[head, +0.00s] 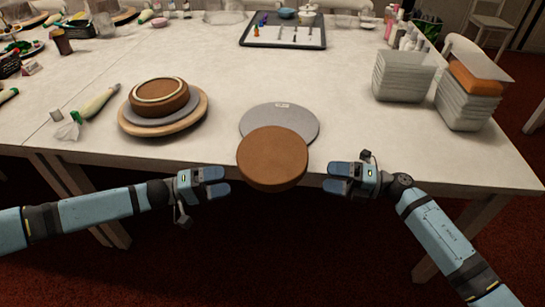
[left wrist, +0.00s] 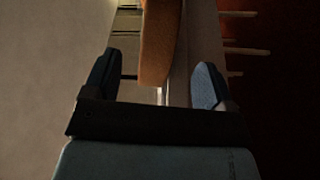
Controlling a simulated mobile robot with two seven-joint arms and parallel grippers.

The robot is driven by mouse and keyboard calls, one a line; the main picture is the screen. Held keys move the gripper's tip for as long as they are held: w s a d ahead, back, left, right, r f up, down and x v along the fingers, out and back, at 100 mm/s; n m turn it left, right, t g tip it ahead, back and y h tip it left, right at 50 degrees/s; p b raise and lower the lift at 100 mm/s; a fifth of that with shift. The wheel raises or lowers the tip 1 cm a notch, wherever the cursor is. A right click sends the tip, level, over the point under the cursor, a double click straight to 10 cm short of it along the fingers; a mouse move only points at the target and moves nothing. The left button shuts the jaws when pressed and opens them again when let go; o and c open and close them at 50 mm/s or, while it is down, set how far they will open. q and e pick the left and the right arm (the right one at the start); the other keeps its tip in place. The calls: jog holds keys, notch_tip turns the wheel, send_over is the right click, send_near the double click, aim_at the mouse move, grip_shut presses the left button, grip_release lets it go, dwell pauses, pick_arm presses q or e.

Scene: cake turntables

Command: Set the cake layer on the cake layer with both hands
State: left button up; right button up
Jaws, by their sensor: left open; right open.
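A loose brown round cake layer (head: 272,158) is at the table's front edge in the head view. It covers the front part of a grey round board (head: 285,115) and reaches past the edge. Another brown cake layer (head: 160,99), with a pale ring on top, sits on a grey disc on a wooden turntable (head: 190,121) at the left. My left gripper (head: 224,181) is open, left of the loose layer. In the left wrist view the layer (left wrist: 160,45) shows edge-on between the open fingers. My right gripper (head: 332,178) is open, right of the layer. Both look empty.
A piping bag (head: 95,103) lies left of the turntable. Stacked clear containers (head: 402,76) stand at the right, beside another stack with an orange-brown top (head: 475,77). A dark-rimmed tray (head: 283,44) with small tools lies at the back. The table between tray and board is clear.

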aim_at(244, 178)
pick_arm(q)
jog(key=shift+x, duration=0.95)
jog(key=x, duration=0.6)
jog(key=shift+d, duration=0.1)
pick_arm(e)
jog(key=a, duration=0.2)
jog(key=w+a, duration=0.1)
jog(key=a, duration=0.2)
jog(key=a+f, duration=0.1)
jog(key=a, duration=0.1)
jog(key=shift+w+a+f, duration=0.1)
jog(key=shift+w+a, duration=0.05)
jog(key=shift+a, duration=0.1)
pick_arm(q)
jog(key=shift+r, duration=0.1)
jog(key=c, duration=1.3)
pick_arm(e)
jog(key=c, duration=1.3)
